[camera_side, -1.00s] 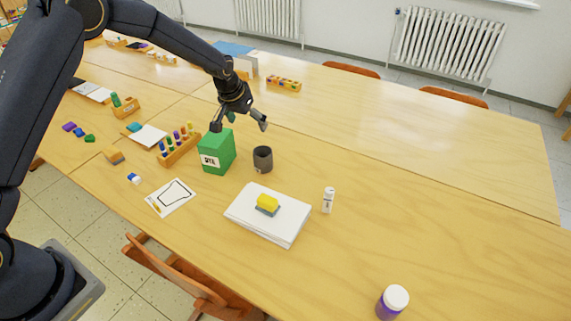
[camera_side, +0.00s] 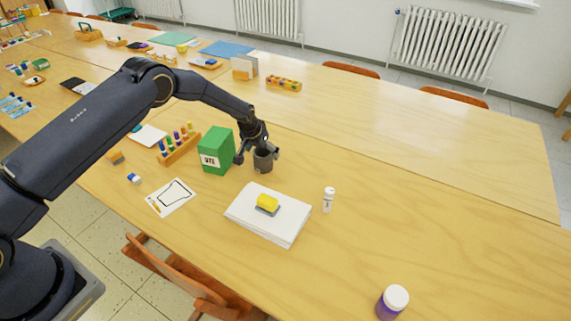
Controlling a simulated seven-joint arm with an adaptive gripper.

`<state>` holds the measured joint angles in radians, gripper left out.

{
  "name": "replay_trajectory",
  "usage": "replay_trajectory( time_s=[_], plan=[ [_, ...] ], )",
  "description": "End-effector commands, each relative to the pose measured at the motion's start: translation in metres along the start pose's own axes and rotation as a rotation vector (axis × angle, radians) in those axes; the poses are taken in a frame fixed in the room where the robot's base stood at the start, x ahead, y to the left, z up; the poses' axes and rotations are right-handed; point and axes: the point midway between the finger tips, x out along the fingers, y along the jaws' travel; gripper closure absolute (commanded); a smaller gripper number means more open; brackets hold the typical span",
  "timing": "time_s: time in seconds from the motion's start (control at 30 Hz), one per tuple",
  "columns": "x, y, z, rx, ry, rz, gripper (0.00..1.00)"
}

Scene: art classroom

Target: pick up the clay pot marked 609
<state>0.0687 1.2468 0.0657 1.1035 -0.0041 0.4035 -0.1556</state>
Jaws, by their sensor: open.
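A dark grey-brown clay pot (camera_side: 263,162) stands upright on the table, just right of the green box. No number is readable on it from this side. My gripper (camera_side: 259,156) is at the pot, with its open fingers on either side of it, one to the left and one to the right. I cannot tell whether either finger touches the pot. The fingers and wrist hide part of the pot's rim and its far side.
A green box with a white label (camera_side: 216,150) stands close left of my gripper. A white stack with a yellow block on it (camera_side: 267,225) lies in front. A small white bottle (camera_side: 328,200) stands to the right. The table's right side is mostly clear.

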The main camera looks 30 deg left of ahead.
Motion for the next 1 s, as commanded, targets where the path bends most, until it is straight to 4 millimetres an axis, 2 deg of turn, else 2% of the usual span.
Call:
replay_trajectory(
  time_s=[0.1,0.33,1.0],
  plan=[
    [0.01,-0.0004,0.0,0.0,0.0,0.0,0.07],
    [0.0109,-0.0005,0.0001,0.0,0.0,0.0,0.07],
    [0.0104,-0.0005,-0.0001,0.0,0.0,0.0,0.77]
  ],
)
